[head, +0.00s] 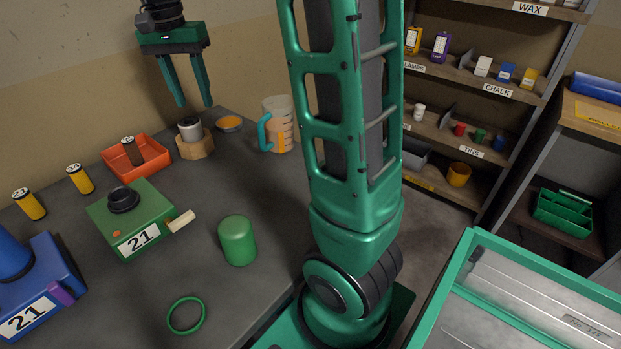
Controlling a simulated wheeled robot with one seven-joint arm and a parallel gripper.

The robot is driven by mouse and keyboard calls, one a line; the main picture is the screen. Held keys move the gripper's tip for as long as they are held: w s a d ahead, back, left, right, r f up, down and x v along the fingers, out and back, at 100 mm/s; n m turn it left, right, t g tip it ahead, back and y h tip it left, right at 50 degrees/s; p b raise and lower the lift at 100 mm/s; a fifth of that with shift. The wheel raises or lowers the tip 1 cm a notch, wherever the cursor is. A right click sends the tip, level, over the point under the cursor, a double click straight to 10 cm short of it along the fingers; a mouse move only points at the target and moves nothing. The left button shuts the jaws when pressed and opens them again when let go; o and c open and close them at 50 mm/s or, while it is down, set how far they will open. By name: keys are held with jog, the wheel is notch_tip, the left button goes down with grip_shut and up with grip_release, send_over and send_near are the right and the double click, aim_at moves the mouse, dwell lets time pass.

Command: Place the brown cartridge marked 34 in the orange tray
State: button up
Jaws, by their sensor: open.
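The orange tray (108,162) sits on the dark tabletop at the left, behind the green box.
Two yellow cartridges (80,179) (29,204) stand left of the green box (130,220) marked 21. A blue box (40,290), green cylinder (237,241), green ring (186,315), mug (277,125) and orange dish (229,124) are on the table. Shelves stand right.

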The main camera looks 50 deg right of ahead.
jog(key=s+d+f+n, duration=0.1)
jog(key=s+f, duration=0.3)
jog(key=s, duration=0.6)
jog(key=s+d+f+n, duration=0.2)
jog(key=s+f, duration=0.2)
jog(key=s, duration=0.6)
jog(key=s+d+f+n+y, duration=0.1)
jog(key=s+f, duration=0.3)
jog(key=s, duration=0.6)
jog(key=shift+s+d+f+n, duration=0.15)
jog(key=shift+s+d+n, duration=0.25)
jog(key=shift+d+n, duration=0.35)
